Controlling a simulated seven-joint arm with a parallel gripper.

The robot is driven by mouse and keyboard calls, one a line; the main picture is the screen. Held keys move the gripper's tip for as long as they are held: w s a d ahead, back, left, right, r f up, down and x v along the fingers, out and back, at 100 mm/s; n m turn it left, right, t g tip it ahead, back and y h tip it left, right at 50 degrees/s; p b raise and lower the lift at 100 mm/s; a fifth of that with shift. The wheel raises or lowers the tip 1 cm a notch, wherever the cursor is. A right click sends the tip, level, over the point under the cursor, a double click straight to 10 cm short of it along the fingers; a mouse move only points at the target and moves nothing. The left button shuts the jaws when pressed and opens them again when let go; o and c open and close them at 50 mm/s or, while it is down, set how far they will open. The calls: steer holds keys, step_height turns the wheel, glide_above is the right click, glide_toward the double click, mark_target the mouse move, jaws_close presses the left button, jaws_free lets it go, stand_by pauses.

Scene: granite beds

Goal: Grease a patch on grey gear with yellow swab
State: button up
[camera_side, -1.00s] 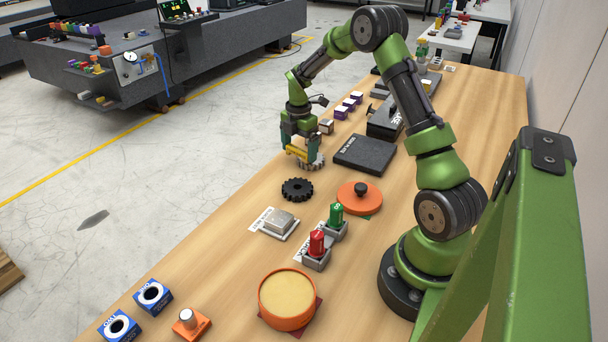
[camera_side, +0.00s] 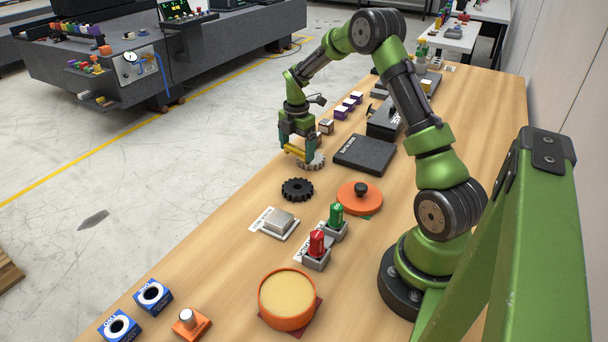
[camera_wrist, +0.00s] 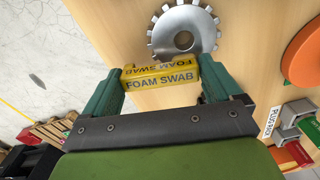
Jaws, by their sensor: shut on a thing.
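My gripper (camera_side: 297,146) is shut on the yellow swab, a block lettered "FOAM SWAB". The yellow swab (camera_side: 296,152) is held crosswise between the two green fingers, as the wrist view also shows (camera_wrist: 160,82). The grey gear (camera_side: 315,161) lies on the wooden table at the swab's edge. In the wrist view the gear (camera_wrist: 184,18) is toothed with a centre hole, and its lower edge meets or passes behind the swab. I cannot tell whether the swab touches it. No grease patch shows on the visible face.
A black gear (camera_side: 297,189) lies just nearer the camera. A dark slab (camera_side: 364,154) is to the right, with an orange lid (camera_side: 359,197) below it. An orange tub of yellowish contents (camera_side: 287,296) stands at the front. Red and green plugs (camera_side: 317,243) sit in grey sockets.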

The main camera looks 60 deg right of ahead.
steer(key=shift+w+f, duration=0.2)
steer(key=shift+w, duration=0.25)
steer(key=shift+s+a+r, duration=0.1)
steer(key=shift+s+a, duration=0.05)
steer(key=shift+s, duration=0.45)
steer(key=shift+s+a, duration=0.1)
steer(key=shift+s, duration=0.5)
steer(key=shift+w+d+r, duration=0.1)
steer(key=shift+w+d, duration=0.05)
steer(key=shift+w, duration=0.45)
steer(key=shift+w+d+r, duration=0.1)
steer(key=shift+w, duration=0.5)
steer(key=shift+s+a+f, duration=0.1)
steer(key=shift+s, duration=0.5)
steer(key=shift+s+a+f, duration=0.1)
steer(key=shift+s, duration=0.5)
steer(key=shift+r, duration=0.15)
steer(key=shift+r, duration=0.85)
